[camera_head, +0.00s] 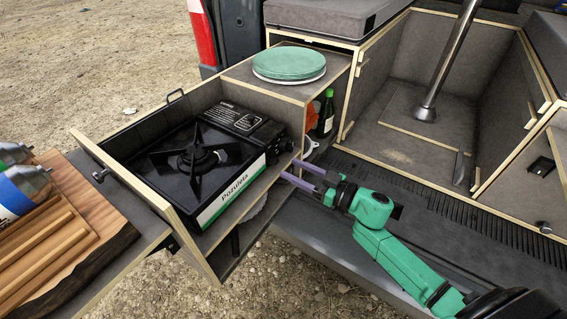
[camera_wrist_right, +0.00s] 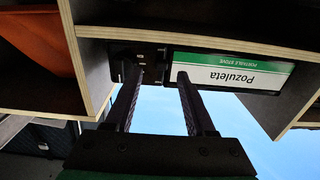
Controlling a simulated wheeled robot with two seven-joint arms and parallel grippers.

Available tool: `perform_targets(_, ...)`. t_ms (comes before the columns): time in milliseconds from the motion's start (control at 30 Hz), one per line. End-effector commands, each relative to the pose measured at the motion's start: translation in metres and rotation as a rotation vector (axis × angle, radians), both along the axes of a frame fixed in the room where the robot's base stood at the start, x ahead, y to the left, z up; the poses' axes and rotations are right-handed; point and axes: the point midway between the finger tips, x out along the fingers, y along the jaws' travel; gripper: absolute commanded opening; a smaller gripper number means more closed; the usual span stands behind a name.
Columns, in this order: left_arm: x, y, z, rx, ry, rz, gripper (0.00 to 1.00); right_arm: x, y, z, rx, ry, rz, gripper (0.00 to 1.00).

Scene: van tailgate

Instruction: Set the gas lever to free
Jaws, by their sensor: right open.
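The black portable stove (camera_head: 195,160) sits in the pulled-out drawer, with a white and green "Pozuleta" label on its front. In the right wrist view the stove front appears upside down, with its label (camera_wrist_right: 230,72) and a dark control panel (camera_wrist_right: 135,58) beside it. The gas lever cannot be told apart clearly on this dark panel. My right gripper (camera_head: 290,170) is open and empty, pointing at the stove's front near the panel end. In the wrist view its fingers (camera_wrist_right: 160,77) are apart, below the panel and label edge. My left gripper is not in view.
The wooden drawer front (camera_head: 135,185) stands left of the stove. Green plates (camera_head: 289,62) lie on the cabinet top, with a bottle (camera_head: 325,115) in the compartment below. A wooden board (camera_head: 85,235) with canisters is at left. A metal post (camera_head: 450,60) stands at right.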

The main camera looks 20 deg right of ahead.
Motion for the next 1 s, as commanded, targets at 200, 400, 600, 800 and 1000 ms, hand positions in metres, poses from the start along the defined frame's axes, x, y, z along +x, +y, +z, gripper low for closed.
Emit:
perform_targets(200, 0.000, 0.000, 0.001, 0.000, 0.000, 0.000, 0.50, 0.028, 0.023, 0.001, 0.001, -0.001, 0.000, 0.55)
perform_targets(400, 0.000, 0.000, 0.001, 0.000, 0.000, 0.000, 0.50, 0.031, 0.026, 0.000, -0.001, 0.001, 0.000, 0.55)
perform_targets(600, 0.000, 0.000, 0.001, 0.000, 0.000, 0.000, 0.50, 0.031, 0.026, 0.000, 0.000, 0.000, 0.000, 0.13)
perform_targets(800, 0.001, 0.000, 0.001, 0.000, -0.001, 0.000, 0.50, 0.031, 0.026, 0.000, 0.000, 0.000, 0.000, 0.00)
perform_targets(1000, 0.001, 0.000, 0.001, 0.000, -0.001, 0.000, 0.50, 0.031, 0.026, 0.000, 0.000, 0.000, 0.000, 0.00)
